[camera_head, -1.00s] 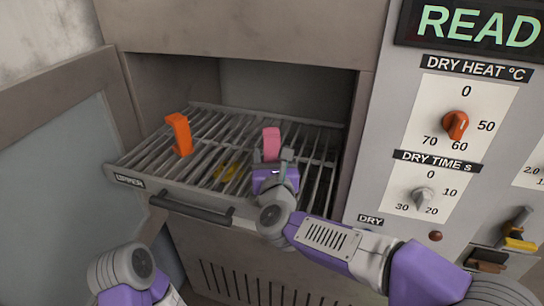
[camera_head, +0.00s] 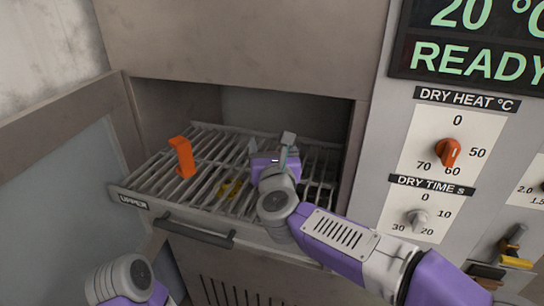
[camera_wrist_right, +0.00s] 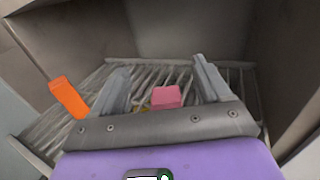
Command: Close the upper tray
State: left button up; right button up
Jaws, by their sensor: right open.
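The upper tray (camera_head: 150,203) is a wire rack with a grey front marked UPPER and a dark bar handle (camera_head: 194,230). It is pulled partly out of the cabinet. An orange piece (camera_head: 184,160) stands upright on its left part and also shows in the right wrist view (camera_wrist_right: 69,98). My right gripper (camera_head: 272,146) is open over the rack's right part. In the right wrist view a pink piece (camera_wrist_right: 165,97) shows between the spread fingers, with gaps on both sides; in the head view it is hidden. My left gripper is out of view; only its arm shows at bottom left.
Something yellow (camera_head: 230,189) shows through the bars, below the rack. An open door (camera_head: 60,170) stands on the left. The control panel (camera_head: 440,165) with knobs is on the right. The cabinet opening behind the rack looks empty.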

aim_at(250, 232)
jog(key=k, duration=1)
